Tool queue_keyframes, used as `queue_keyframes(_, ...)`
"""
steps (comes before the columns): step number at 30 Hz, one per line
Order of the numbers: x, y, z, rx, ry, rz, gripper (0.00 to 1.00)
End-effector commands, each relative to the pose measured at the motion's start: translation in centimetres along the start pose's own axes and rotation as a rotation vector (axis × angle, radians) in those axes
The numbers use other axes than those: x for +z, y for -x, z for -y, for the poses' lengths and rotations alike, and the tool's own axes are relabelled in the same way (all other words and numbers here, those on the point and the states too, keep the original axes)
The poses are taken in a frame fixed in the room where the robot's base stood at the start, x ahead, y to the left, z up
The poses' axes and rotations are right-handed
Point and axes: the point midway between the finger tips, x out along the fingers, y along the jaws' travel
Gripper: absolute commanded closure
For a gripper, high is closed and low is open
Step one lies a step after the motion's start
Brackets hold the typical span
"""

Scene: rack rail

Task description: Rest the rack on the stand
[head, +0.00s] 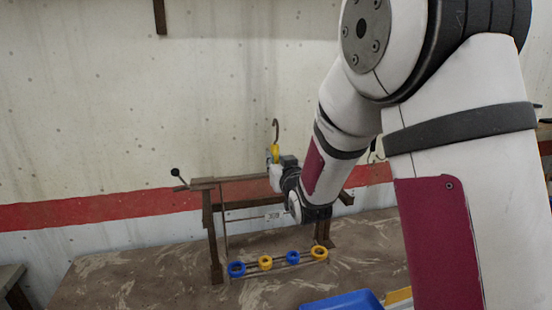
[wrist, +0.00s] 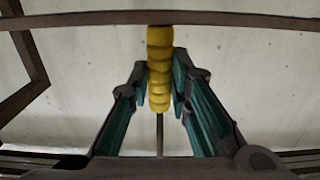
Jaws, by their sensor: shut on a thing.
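A dark brown stand (head: 212,240), a frame with posts and a top bar, stands on the worktop by the wall. A wire rack (head: 250,272) with blue and yellow rings along its rails is low between the posts; I cannot tell whether it touches the worktop. My gripper (head: 277,162) is near the stand's top bar, shut on a ribbed yellow handle with a grey hook (head: 276,130) above it. In the wrist view the handle (wrist: 160,75) is upright between the fingertips (wrist: 161,84), with a thin rod below. The join between handle and rack is hidden.
A lever with a black knob (head: 176,173) sticks out at the stand's upper left. A blue tray (head: 342,301) is at the front edge of view. The worktop left of the stand (head: 130,275) is clear. My arm covers much of the right side.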

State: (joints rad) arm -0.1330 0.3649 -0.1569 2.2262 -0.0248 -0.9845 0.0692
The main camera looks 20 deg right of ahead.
Motion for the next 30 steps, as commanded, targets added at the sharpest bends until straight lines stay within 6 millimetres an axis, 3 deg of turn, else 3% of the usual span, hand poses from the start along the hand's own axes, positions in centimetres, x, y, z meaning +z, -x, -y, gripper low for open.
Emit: queue_keyframes(30,4.1,-0.1,0.0,0.0,0.0,-0.004,1.0)
